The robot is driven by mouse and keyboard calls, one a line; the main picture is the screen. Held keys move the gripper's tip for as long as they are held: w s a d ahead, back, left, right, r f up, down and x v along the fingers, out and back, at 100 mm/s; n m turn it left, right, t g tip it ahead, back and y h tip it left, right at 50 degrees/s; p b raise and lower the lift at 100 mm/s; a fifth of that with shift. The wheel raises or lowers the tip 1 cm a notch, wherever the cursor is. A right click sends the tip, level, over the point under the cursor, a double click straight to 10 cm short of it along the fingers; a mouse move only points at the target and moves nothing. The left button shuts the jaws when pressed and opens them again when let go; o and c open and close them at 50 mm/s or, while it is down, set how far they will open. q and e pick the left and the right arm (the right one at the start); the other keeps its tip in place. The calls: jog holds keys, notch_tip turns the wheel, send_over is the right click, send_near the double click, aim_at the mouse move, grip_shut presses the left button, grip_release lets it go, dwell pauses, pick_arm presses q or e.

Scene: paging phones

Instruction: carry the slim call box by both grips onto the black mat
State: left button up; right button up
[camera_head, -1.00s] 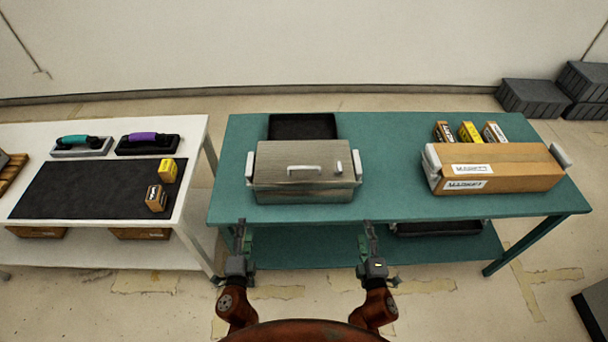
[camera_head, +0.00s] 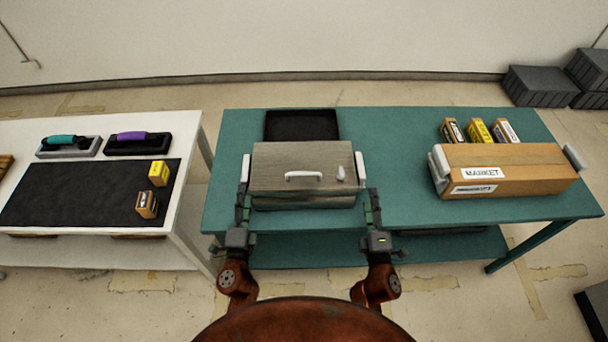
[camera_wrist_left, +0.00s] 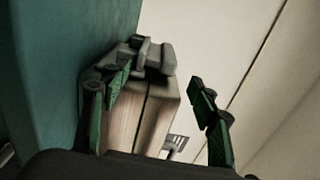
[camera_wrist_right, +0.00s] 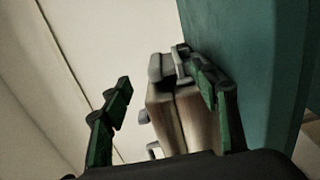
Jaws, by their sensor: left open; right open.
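The call box (camera_head: 302,182), a grey-brown box with a front handle and a small pale fitting, sits on the teal table. A pale grip stands at its left side (camera_head: 246,168) and another at its right side (camera_head: 361,165). My left gripper (camera_head: 242,192) is open just in front of the left grip, which shows ahead of its fingers in the left wrist view (camera_wrist_left: 160,58). My right gripper (camera_head: 373,195) is open just in front of the right grip. Neither gripper is closed on anything. The black mat (camera_head: 80,195) lies on the white table at left.
Two small boxes, yellow (camera_head: 159,173) and brown (camera_head: 147,204), occupy the mat's right side. Two handset phones (camera_head: 68,146) (camera_head: 138,143) stand behind it. A long cardboard box (camera_head: 525,165) is at right on the teal table (camera_head: 400,150). A black tray (camera_head: 285,125) lies behind the call box.

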aim_at(244, 170)
pick_arm(q)
jog(key=shift+s+a, duration=0.2)
jog(key=shift+a, duration=0.05)
pick_arm(e)
jog(key=shift+a+r, duration=0.1)
jog(key=shift+a, duration=0.15)
pick_arm(q)
jog(key=shift+s+a, duration=0.1)
jog(key=shift+a, duration=0.1)
pick_arm(e)
jog(key=shift+a, duration=0.2)
pick_arm(q)
jog(key=shift+w+a, duration=0.1)
jog(key=shift+w, duration=0.1)
pick_arm(e)
jog(key=shift+w+a, duration=0.15)
jog(key=shift+w, duration=0.15)
pick_arm(q)
jog(key=shift+w, duration=0.3)
pick_arm(e)
jog(key=shift+w, duration=0.35)
pick_arm(q)
jog(key=w, duration=1.1)
jog(key=shift+a, duration=0.25)
pick_arm(e)
jog(key=w, duration=1.1)
jog(key=shift+a, duration=0.2)
